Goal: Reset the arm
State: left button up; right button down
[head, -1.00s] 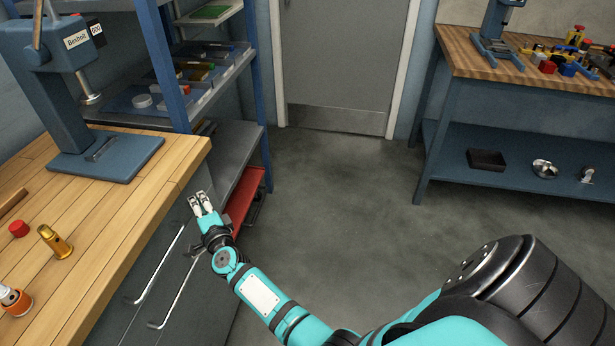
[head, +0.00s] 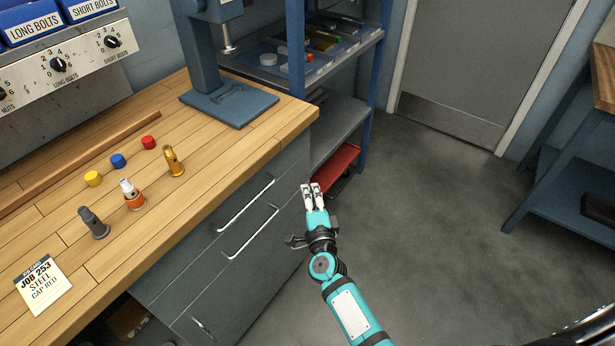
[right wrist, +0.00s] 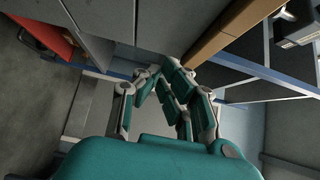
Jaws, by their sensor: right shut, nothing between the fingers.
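My right gripper (head: 314,196) is in the head view, in front of the grey drawer cabinet (head: 262,245) and just right of its drawer handles. It is shut and empty, its two white fingertips close together. The right wrist view also shows this gripper (right wrist: 158,72) with nothing between its fingers. The teal right arm (head: 350,308) comes up from the bottom of the head view. My left gripper is in neither view.
A shelf rack with a red tray (head: 334,168) stands behind the gripper. The floor (head: 430,230) to the right is clear.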

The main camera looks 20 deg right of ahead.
jog(key=s+a+f+n+g+y, duration=0.1)
jog(key=s+f+n+g, duration=0.25)
jog(key=s+f, duration=0.5)
jog(key=s+f+n+g+y, duration=0.2)
jog(key=s+f+n, duration=0.3)
jog(key=f, duration=0.7)
jog(key=s+a+f+n+g+y, duration=0.1)
jog(key=s+f+n+g, duration=0.2)
jog(key=s+f+n, duration=0.55)
jog(key=s+d+f+n+g, duration=0.1)
jog(key=s+d+f+g, duration=0.1)
jog(key=s+f, duration=0.3)
jog(key=s+d+f+n+g+h, duration=0.1)
jog(key=s+f, duration=0.4)
jog(key=s, duration=0.9)
jog(key=s+d+f+n+g, duration=0.3)
jog(key=s+d+f+g, duration=0.2)
jog(key=s, duration=0.5)
jog(key=shift+s+d+f+h, duration=0.15)
jog(key=shift+s+f+h, duration=0.05)
jog(key=shift+h, duration=0.2)
